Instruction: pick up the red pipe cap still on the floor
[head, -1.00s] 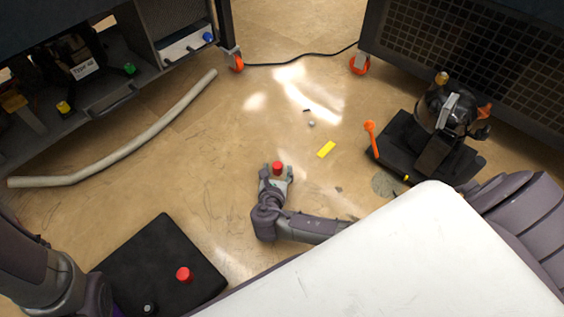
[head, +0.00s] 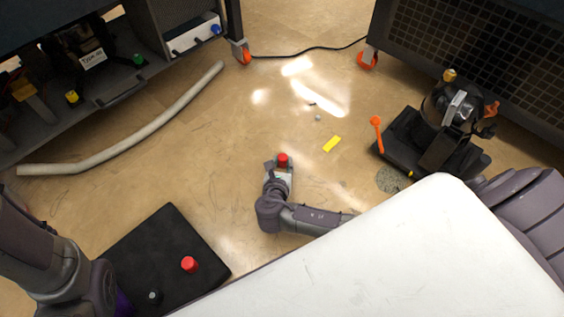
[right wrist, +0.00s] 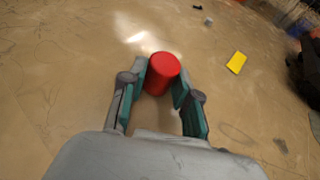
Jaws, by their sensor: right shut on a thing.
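A red pipe cap (head: 283,159) is between the fingers of my right gripper (head: 281,164), in the middle of the head view. In the right wrist view the red cap (right wrist: 162,74) sits between the green-padded fingertips, which are shut on its sides. I cannot tell whether it touches the floor. A second red cap (head: 189,264) stands on a black mat (head: 165,235) at the lower left. My left arm comes in at the lower left; its gripper is not in view.
A yellow block (head: 332,144) and small bits lie on the floor ahead. A black pump (head: 447,125) on a dark base and an orange tool (head: 376,133) are at right. A pale hose (head: 140,134) lies at left. A white surface (head: 400,255) covers the lower right.

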